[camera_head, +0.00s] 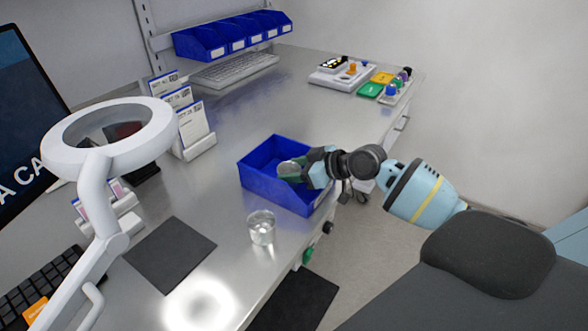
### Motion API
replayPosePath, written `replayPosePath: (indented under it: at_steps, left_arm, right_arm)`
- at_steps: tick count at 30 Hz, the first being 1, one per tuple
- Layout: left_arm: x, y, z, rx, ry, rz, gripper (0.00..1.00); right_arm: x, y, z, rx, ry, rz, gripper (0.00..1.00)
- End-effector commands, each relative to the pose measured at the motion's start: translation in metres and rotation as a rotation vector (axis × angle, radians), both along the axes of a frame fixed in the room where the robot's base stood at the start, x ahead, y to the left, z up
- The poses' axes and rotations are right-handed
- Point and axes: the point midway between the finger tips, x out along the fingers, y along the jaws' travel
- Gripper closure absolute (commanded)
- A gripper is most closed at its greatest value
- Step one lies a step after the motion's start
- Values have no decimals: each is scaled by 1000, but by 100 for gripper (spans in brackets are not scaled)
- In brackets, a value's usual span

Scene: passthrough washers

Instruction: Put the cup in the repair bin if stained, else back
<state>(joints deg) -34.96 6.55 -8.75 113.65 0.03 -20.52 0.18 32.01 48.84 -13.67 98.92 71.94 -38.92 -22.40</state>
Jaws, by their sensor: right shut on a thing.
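A blue open bin (268,187) stands near the right edge of the metal bench. My right gripper (297,173) reaches in from the right over this bin. It is shut on a small clear cup (289,168), which is at or just above the bin's opening. The gripper partly hides the cup, and I cannot tell whether the cup has a stain. A second clear glass-like cup (261,228) stands upright on the bench in front of the bin. My left gripper is not in view.
A white ring magnifier lamp (110,135) stands at left. A dark mat (170,254) lies on the bench beside a bright light spot. Card holders (194,135), a keyboard (234,70), blue wall bins (232,36) and a colored-knob panel (374,82) are farther back. The bench behind the bin is clear.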

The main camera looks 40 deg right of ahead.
Motion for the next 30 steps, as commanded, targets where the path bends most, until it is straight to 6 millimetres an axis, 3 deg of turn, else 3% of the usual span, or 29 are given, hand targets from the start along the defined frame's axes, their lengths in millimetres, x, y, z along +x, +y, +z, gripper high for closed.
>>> replayPosePath:
  at_steps: [5,6,11,22,30]
  left_arm:
    - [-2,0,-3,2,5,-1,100]
    - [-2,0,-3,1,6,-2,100]
    - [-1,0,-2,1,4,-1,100]
    - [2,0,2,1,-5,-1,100]
    - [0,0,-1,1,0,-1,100]
  right_arm:
    - [0,0,-3,0,1,0,69]
    - [0,0,-4,0,1,0,45]
    - [0,0,-3,0,0,0,25]
    - [0,-1,3,0,-2,0,25]
    - [-31,-19,15,-4,5,0,25]
